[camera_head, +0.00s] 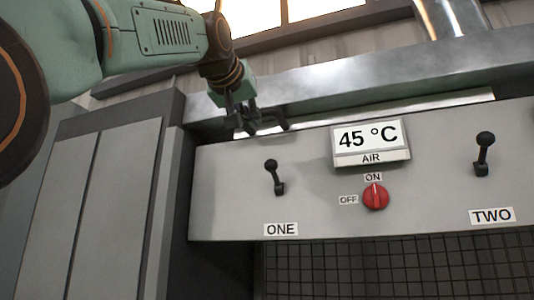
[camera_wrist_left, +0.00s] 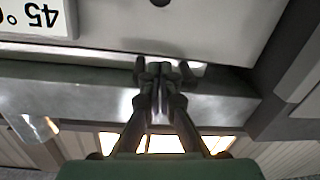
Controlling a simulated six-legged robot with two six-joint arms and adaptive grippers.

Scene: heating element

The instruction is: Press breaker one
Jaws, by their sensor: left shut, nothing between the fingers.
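Breaker one is a black lever with a round knob (camera_head: 273,176) on the grey panel, above the label ONE (camera_head: 281,230). Its knob end points up. My left gripper (camera_head: 250,128) is at the panel's top edge, above and a little left of the lever, apart from it. It is shut and empty. In the left wrist view the shut fingers (camera_wrist_left: 160,75) lie over the panel's upper edge. The lever is not clearly visible there. My right gripper is in neither view.
A second black lever (camera_head: 484,153) stands above the label TWO (camera_head: 492,215). Between the levers are a display (camera_head: 370,141) reading 45 °C and a red knob (camera_head: 376,197). A dark mesh (camera_head: 400,270) lies below the panel. A grey cabinet (camera_head: 95,210) stands left.

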